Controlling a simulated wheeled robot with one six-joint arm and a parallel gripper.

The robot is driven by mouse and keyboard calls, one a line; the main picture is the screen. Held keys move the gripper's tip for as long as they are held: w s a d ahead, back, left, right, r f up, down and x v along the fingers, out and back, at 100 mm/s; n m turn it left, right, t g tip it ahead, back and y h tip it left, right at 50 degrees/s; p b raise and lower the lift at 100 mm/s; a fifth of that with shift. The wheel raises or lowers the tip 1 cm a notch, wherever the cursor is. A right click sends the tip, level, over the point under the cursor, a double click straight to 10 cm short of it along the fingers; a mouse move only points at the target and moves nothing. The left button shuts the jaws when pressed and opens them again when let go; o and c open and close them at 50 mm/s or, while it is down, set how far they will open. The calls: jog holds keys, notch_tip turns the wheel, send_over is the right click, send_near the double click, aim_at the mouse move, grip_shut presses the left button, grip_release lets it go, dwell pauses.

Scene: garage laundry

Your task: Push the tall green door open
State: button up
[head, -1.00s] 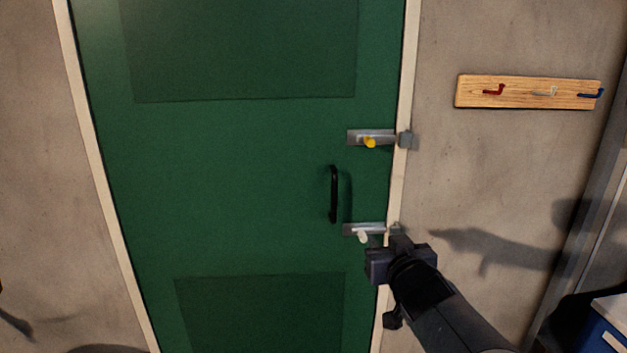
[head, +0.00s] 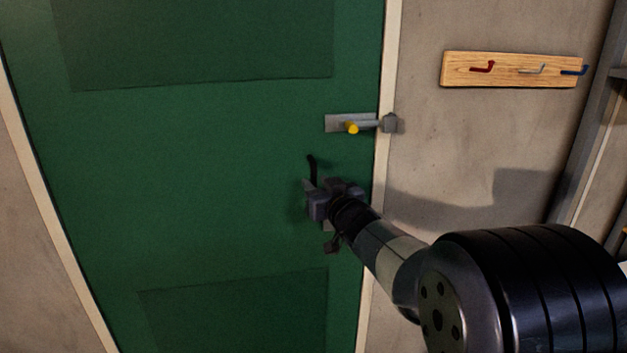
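The tall green door (head: 200,190) stands shut in its pale frame in the head view. A black vertical handle (head: 312,168) is near its right edge; only its upper part shows above my gripper. Above it is a metal bolt with a yellow knob (head: 352,128); its bar appears to reach the keeper (head: 390,123) on the frame. My gripper (head: 310,200) is in front of the door at the handle's lower part. I cannot tell whether it touches the handle or the door, or whether its fingers are open. The lower bolt is hidden behind my gripper and arm.
A wooden rail (head: 512,69) with red, white and blue hooks hangs on the grey wall (head: 480,140) right of the door. A grey metal upright (head: 592,120) stands at the far right. The wall at left is bare.

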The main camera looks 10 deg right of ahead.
jog(key=shift+w+a, duration=0.25)
jog(key=shift+w, duration=0.95)
grip_shut()
